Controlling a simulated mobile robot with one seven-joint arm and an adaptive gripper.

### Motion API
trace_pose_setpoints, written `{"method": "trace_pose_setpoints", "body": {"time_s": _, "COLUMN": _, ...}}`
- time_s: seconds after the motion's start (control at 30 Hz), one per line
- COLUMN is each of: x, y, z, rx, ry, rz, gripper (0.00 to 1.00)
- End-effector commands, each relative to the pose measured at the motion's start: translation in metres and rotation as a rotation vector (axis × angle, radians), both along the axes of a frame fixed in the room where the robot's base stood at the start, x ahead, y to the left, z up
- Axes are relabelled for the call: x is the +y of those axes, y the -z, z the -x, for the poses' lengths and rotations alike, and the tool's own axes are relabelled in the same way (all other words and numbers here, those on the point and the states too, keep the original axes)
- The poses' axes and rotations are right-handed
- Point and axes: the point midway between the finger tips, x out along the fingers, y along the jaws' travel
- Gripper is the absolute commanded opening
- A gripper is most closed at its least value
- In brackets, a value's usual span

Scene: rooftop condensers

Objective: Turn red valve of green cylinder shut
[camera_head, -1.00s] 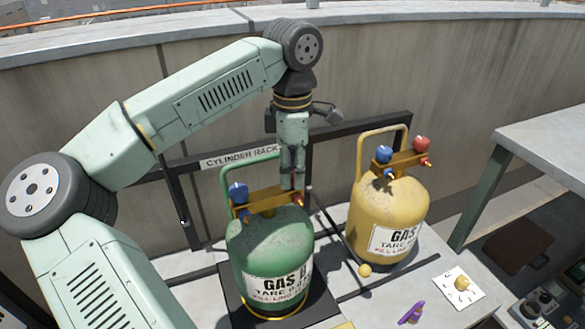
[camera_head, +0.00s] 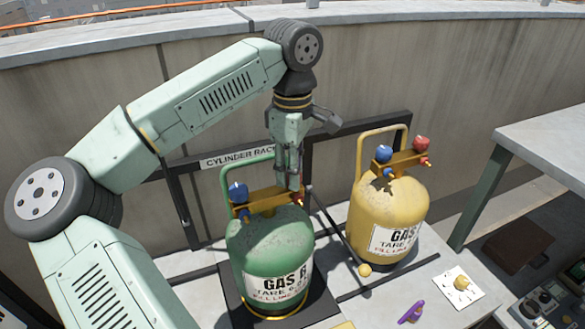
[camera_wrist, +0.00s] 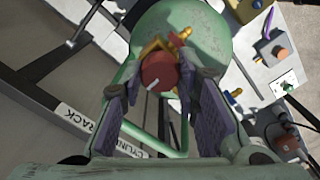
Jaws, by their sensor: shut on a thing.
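The green cylinder (camera_head: 265,245), labelled GAS B, stands upright in the rack with a brass manifold (camera_head: 268,199) on top. Its blue valve (camera_head: 238,192) is on the manifold's left end. My gripper (camera_head: 289,186) points down at the right end and hides the red valve's knob in the head view. The wrist view shows the red valve (camera_wrist: 158,71) as a round knob with a white mark near its edge. My gripper (camera_wrist: 158,80) is shut on it, one finger on each side. The green cylinder (camera_wrist: 200,28) lies beyond the knob.
A yellow cylinder (camera_head: 385,212) with its own blue valve (camera_head: 384,153) and red valve (camera_head: 422,143) stands to the right. The rack rail (camera_head: 340,128) and wall (camera_head: 400,80) are behind.

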Motion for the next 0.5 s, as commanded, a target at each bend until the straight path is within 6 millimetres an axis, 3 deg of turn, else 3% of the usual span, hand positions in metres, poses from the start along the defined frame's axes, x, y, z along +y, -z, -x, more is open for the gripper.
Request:
{"method": "trace_pose_setpoints", "body": {"time_s": 0.17, "x": -0.0006, "y": -0.0001, "z": 0.0, "rx": -0.001, "ry": 0.002, "rz": 0.001, "gripper": 0.01}}
{"method": "trace_pose_setpoints", "body": {"time_s": 0.2, "x": -0.0006, "y": -0.0001, "z": 0.0, "rx": -0.001, "ry": 0.002, "rz": 0.001, "gripper": 0.31}}
{"method": "trace_pose_setpoints", "body": {"time_s": 0.5, "x": -0.0002, "y": 0.0, "z": 0.0001, "rx": 0.0, "ry": 0.001, "rz": 0.0, "gripper": 0.49}}
